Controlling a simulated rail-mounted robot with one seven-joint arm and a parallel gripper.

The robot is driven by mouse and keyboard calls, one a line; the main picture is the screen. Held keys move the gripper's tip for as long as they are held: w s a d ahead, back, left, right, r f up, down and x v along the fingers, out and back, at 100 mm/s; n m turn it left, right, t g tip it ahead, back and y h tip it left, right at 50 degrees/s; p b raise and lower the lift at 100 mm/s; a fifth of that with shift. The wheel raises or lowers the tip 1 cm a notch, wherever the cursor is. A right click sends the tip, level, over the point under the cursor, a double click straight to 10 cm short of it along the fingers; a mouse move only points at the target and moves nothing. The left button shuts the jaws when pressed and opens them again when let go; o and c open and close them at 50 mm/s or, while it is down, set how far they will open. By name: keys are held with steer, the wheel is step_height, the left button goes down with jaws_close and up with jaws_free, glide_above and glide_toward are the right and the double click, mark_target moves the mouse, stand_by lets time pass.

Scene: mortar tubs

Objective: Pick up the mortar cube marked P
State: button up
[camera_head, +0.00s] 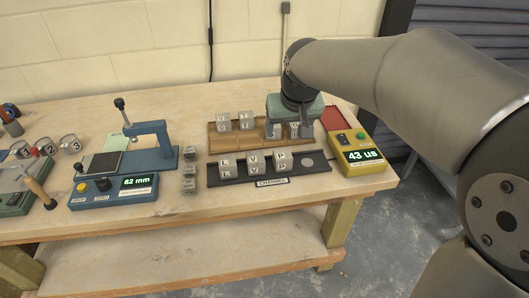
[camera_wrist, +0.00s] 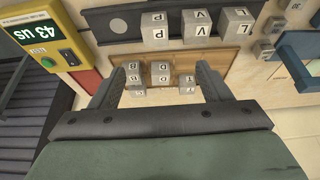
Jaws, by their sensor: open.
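In the black front rack (camera_head: 232,176), the rightmost cube (camera_head: 282,160) looks marked P. It reads P more clearly in the wrist view (camera_wrist: 154,29), beside cubes marked V (camera_wrist: 195,28) and L (camera_wrist: 237,25). My gripper (camera_wrist: 160,72) is open behind that rack, over the wooden rack (camera_head: 218,139). Several grey cubes in the wooden rack show between the fingers; the middle one (camera_wrist: 160,74) has small letters that look like D or P. I cannot tell whether the fingers touch any cube. In the head view my gripper (camera_head: 290,128) partly hides these cubes.
A yellow meter (camera_head: 357,156) reading 43 us stands just right of the racks. A blue press (camera_head: 120,183) reading 62 mm stands left, with a column of small grey cubes (camera_head: 189,178) between it and the racks. An empty round spot (camera_head: 307,162) shows on the black rack.

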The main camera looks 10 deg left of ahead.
glide_toward(283, 153)
steer(key=x, duration=0.5)
steer(key=shift+s+a+p, duration=0.2)
steer(key=shift+s+p, duration=0.1)
steer(key=shift+p, duration=0.05)
steer(key=shift+p+x, duration=0.4)
steer(key=shift+x, duration=2.3)
steer(key=shift+w+d, duration=0.15)
steer(key=c, duration=1.2)
steer(key=shift+r, duration=0.1)
steer(key=shift+c, duration=0.2)
